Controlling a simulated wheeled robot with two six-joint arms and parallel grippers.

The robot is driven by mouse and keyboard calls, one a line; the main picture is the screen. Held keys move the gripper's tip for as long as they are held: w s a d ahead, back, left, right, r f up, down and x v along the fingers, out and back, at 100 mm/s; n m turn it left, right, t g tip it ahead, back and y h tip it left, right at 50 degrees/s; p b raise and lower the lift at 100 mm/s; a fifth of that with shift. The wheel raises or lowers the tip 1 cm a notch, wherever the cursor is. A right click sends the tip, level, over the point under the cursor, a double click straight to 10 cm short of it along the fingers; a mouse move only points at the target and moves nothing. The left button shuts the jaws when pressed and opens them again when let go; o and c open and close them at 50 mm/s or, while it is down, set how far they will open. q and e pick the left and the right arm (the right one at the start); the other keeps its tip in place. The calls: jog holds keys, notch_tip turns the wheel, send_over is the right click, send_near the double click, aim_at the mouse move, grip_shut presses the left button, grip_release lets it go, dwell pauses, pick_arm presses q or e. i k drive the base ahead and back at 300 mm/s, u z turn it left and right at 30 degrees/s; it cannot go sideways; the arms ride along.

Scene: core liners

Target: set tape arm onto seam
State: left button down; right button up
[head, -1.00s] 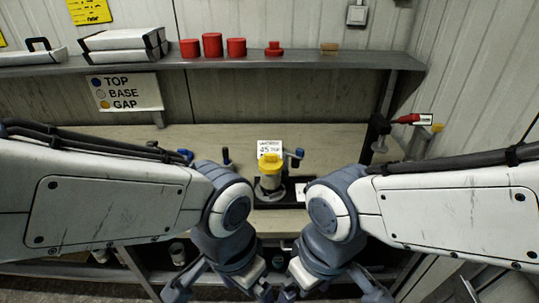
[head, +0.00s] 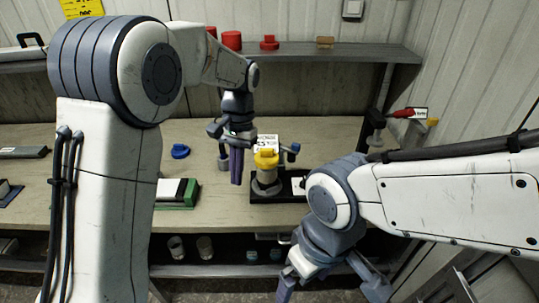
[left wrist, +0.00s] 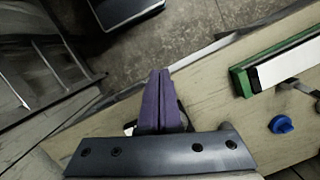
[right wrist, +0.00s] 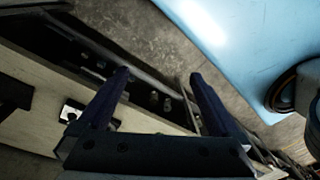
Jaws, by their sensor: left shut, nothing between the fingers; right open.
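A short pale cylinder with a yellow cap (head: 266,158) stands upright in a dark-based fixture (head: 264,187) at mid-table. A blue-knobbed post (head: 291,153) stands just right of the cap; I cannot tell whether it is the tape arm. The seam is too small to make out. My left gripper (head: 236,182) is shut and empty, pointing down just left of the fixture. Its purple fingers meet in the left wrist view (left wrist: 159,78). My right gripper (head: 330,290) is open and empty, low in front of the table; its spread fingers show in the right wrist view (right wrist: 160,75).
A green-edged block (head: 188,194) and a blue piece (head: 180,151) lie left of the fixture. A red-handled tool (head: 402,113) stands at the back right. Red caps (head: 231,40) sit on the shelf. A lower shelf holds several small cups (head: 205,247).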

aim_at(292, 153)
jog(key=z, duration=0.65)
jog(key=i, duration=1.2)
jog(key=u, duration=0.4)
